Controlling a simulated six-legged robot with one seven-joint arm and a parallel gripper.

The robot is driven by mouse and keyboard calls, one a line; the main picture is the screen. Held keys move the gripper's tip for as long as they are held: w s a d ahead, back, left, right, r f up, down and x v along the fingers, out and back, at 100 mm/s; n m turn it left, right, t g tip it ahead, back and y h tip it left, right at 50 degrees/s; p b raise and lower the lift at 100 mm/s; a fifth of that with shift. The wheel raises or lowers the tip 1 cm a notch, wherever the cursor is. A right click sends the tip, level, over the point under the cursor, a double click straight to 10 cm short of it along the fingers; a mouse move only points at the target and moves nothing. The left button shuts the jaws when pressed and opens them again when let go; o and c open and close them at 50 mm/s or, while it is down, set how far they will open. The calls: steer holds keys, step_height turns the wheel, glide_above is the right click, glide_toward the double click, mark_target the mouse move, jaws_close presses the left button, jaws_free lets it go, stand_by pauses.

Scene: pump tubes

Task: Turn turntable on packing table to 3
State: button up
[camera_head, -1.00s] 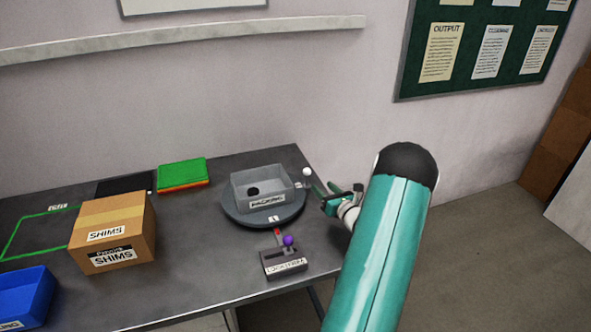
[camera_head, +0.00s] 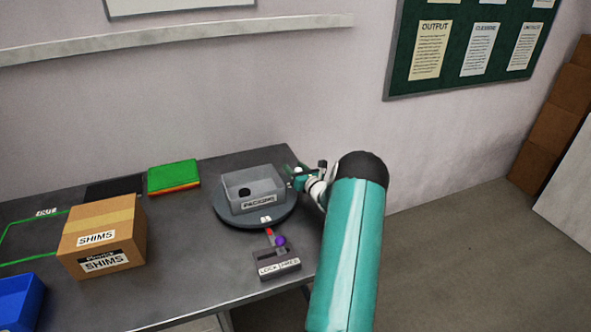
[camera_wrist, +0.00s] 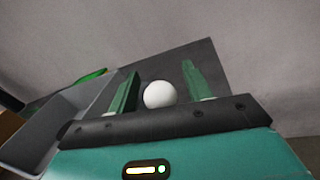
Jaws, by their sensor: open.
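The round dark turntable (camera_head: 230,219) sits on the packing table with a grey bin (camera_head: 266,181) labelled PACKING on it. A small white label, too small to read now, is on its front rim. A white ball knob (camera_wrist: 159,95) shows in the wrist view, between the two green fingers of my gripper (camera_wrist: 160,88). My gripper (camera_head: 299,178) is open at the turntable's right side, with the knob between its fingers; contact cannot be told. A lock lever unit (camera_head: 277,264) with a purple ball (camera_head: 280,241) and a red tip stands in front of the turntable.
A cardboard SHIMS box (camera_head: 103,235) stands left on the table (camera_head: 195,275). Green folded sheets (camera_head: 174,177) lie at the back and a blue bin (camera_head: 18,300) at the front left. The wall is close behind the table.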

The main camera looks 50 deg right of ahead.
jaws_close()
steer(key=shift+s+a, duration=0.1)
steer(key=shift+s, duration=0.15)
stand_by(0.3)
